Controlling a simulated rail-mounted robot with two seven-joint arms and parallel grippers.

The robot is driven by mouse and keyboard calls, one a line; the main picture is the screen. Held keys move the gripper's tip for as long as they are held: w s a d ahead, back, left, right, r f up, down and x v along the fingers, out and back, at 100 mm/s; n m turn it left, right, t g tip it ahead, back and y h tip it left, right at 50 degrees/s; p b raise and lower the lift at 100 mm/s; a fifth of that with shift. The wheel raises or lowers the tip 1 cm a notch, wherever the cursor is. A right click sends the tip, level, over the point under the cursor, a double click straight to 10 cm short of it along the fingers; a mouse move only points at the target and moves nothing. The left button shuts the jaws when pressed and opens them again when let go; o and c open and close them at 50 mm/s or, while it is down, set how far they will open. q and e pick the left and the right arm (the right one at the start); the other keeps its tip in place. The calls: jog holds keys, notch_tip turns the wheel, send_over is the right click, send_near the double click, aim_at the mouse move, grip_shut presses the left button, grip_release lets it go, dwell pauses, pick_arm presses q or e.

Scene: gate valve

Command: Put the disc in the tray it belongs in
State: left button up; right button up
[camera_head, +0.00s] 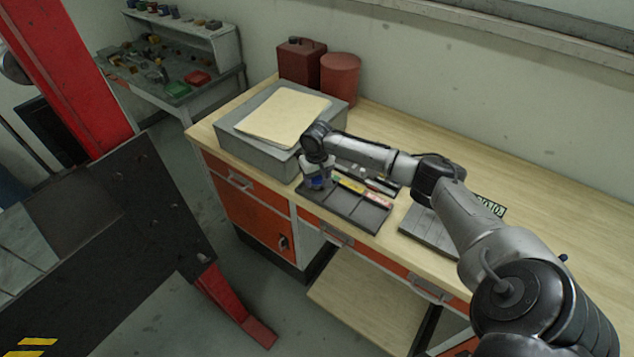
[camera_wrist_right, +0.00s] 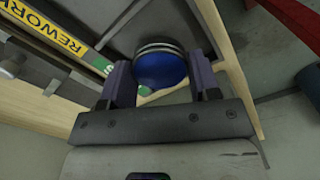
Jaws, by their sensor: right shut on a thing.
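My right gripper (camera_head: 318,184) is over the left end of a dark divided tray (camera_head: 352,212) on the bench. It is shut on a blue disc (camera_wrist_right: 161,70), which stands edge-up between the two fingers in the right wrist view, with pale bands along one side. The disc shows only as a small blue spot in the head view. A yellow label reading REWORK (camera_wrist_right: 48,32) and a partly hidden green label (camera_wrist_right: 101,63) lie along the tray's edge. I cannot tell whether the disc touches the tray. My left gripper is out of view.
A grey box (camera_head: 250,150) with a folder (camera_head: 283,117) on top stands close left of the tray. A second grey tray (camera_head: 430,232) lies to the right, under my right arm. A red can (camera_head: 340,76) stands behind. The bench's front edge is close.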

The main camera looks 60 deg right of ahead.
jog(key=shift+f, duration=1.05)
jog(key=o, duration=0.7)
jog(key=shift+f, duration=0.15)
jog(key=shift+o, duration=0.8)
